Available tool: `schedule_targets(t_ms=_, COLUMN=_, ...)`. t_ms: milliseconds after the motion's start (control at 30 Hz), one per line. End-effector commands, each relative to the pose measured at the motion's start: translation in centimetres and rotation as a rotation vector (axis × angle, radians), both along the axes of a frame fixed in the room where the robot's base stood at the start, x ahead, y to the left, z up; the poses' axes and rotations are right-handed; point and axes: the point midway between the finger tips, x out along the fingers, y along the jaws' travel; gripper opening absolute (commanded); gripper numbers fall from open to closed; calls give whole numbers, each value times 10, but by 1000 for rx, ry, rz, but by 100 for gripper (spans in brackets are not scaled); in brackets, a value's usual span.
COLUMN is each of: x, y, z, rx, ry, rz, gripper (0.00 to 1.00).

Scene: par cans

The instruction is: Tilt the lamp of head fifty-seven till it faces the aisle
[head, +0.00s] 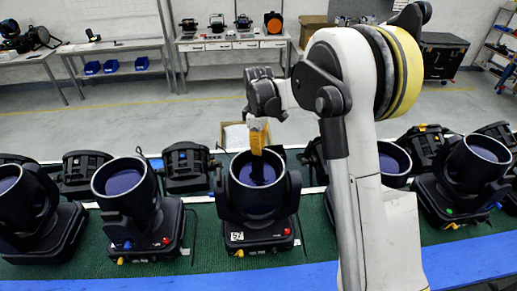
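The lamp of head fifty-seven (239,203) is a black par can with a pale front rim and a dark lens. It sits in a black yoke on a black base with a white "57" label (237,236), at the middle of the row. Its lens faces up and towards my camera. My gripper (257,148) hangs over the lens, its yellow fingers pointing down at the far part of the rim. A darker brown strip shows below them on the lens, finger or reflection. The fingers overlap in this view, so their opening and any contact are unclear.
Similar lamps stand close on both sides, including one at left (122,178) and one at right (470,170). A second row of black heads (186,165) is behind. All stand on a green mat (205,250) with a blue front strip (180,277). Open floor lies beyond.

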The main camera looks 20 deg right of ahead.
Motion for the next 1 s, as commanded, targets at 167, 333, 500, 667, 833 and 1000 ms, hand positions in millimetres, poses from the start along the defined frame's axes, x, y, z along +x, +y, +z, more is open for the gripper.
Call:
schedule_targets(t_ms=167, x=-3, y=1, z=1, rx=-2, ry=-16, rz=0, gripper=0)
schedule_targets(t_ms=333, x=-10, y=3, z=5, rx=-13, ry=-75, rz=1, gripper=0)
schedule_targets(t_ms=500, x=-24, y=5, z=11, rx=-36, ry=-187, rz=2, gripper=0)
schedule_targets(t_ms=667, x=-42, y=9, z=18, rx=-63, ry=-328, rz=3, gripper=0)
schedule_targets(t_ms=833, x=-62, y=13, z=22, rx=-94, ry=-487, rz=3, gripper=0)
schedule_targets(t_ms=1000, x=-83, y=17, z=23, rx=-124, ry=-645, rz=3, gripper=0)
